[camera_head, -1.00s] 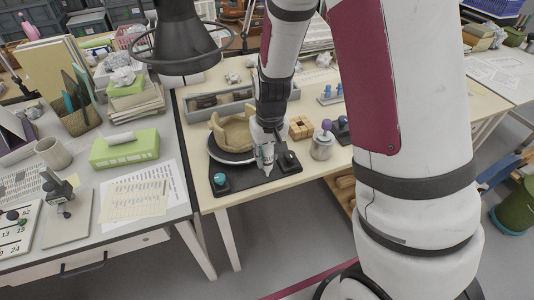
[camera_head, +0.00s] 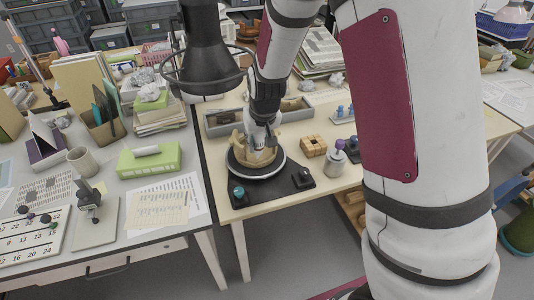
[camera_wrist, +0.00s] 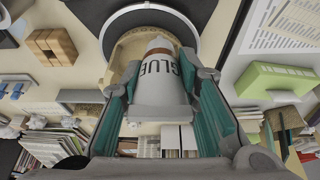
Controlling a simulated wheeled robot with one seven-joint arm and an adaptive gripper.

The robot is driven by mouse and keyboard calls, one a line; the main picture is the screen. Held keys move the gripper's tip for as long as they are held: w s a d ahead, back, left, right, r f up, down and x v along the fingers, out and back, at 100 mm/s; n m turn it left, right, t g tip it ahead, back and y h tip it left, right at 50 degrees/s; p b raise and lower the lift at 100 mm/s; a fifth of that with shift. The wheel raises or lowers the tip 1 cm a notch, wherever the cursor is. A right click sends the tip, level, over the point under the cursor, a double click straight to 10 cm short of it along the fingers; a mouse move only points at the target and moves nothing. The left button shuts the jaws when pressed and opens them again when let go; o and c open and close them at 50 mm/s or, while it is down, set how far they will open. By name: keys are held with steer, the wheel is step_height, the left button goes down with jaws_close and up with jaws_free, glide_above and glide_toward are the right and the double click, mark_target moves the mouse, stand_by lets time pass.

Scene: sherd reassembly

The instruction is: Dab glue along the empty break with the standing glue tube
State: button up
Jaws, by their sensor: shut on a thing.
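My gripper (camera_wrist: 160,98) is shut on the glue tube (camera_wrist: 158,85), a whitish tube marked GLUE, seen between the green-lined fingers in the wrist view. In the head view my gripper (camera_head: 262,140) is over the partly built tan bowl (camera_head: 268,157), which sits on a round turntable (camera_head: 262,177) with a dark top and pale rim. In the wrist view the bowl (camera_wrist: 128,48) lies behind the tube.
The turntable stands on a dark base with a teal knob (camera_head: 239,192) and a black fitting (camera_head: 303,178). Right of it are a wooden block set (camera_head: 314,146) and a metal pot with a purple knob (camera_head: 337,163). A grey tray (camera_head: 228,122) lies behind.

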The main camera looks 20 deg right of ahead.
steer(key=r, duration=0.1)
steer(key=w+r, duration=0.1)
steer(key=a+r+p, duration=0.1)
steer(key=shift+w+t, duration=0.25)
steer(key=shift+t, duration=0.15)
steer(key=shift+s+f+b+x, duration=0.35)
steer(key=shift+s+b+x, duration=0.45)
steer(key=shift+b+x, duration=2.95)
steer(key=shift+d, duration=3.2)
steer(key=w+p+v, duration=0.1)
steer(key=p+v, duration=0.4)
steer(key=v, duration=0.2)
steer(key=shift+w+r, duration=0.2)
steer(key=shift+r, duration=0.45)
steer(key=shift+r, duration=0.1)
steer(key=shift+d+p, duration=0.1)
steer(key=shift+p, duration=0.25)
